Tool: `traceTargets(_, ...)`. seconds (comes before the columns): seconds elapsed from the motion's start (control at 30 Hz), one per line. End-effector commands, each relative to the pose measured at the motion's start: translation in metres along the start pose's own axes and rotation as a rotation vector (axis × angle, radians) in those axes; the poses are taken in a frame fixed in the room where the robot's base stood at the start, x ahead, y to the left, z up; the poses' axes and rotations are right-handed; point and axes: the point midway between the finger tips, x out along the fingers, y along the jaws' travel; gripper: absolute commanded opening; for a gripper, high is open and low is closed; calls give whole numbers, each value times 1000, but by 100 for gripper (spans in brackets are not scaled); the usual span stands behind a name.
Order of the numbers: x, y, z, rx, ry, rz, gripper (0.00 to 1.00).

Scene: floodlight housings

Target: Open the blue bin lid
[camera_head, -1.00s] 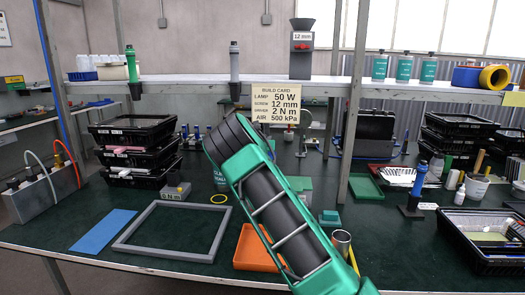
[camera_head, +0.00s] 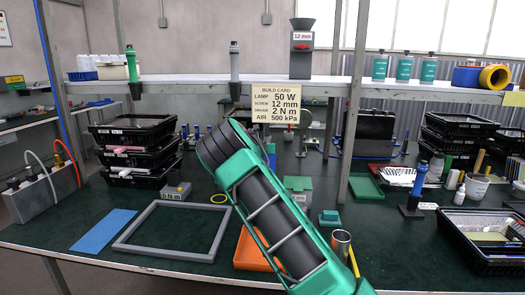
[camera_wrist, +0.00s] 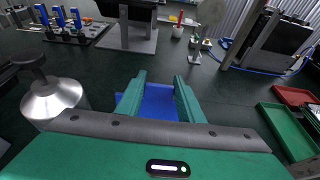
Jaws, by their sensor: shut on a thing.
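In the wrist view, the two teal fingers of my gripper (camera_wrist: 160,77) point away from the camera. A flat blue piece, which I take for the blue bin lid (camera_wrist: 160,103), lies between them, and the gripper is shut on it. How far the lid is tilted, and the bin body below it, cannot be made out. In the head view, my green and black arm covers the middle of the bench and hides most of the bin and the fingertips. A small blue and teal patch shows just right of my arm there, too small to tell apart.
In the wrist view, a silver cone (camera_wrist: 52,97) stands close on the left, and a red tray (camera_wrist: 292,96) and a green tray (camera_wrist: 284,126) lie right. In the head view, an orange tray (camera_head: 247,250) is partly behind my arm. A grey frame (camera_head: 172,232) lies left.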

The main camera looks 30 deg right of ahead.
Motion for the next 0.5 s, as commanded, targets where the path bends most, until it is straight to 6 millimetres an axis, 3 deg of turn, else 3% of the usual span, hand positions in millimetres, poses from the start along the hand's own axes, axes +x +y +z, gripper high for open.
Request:
traceTargets(0.2,-15,0,-5,-3,-101,-1,0)
traceTargets(0.5,-18,-1,-4,-3,-127,0,0)
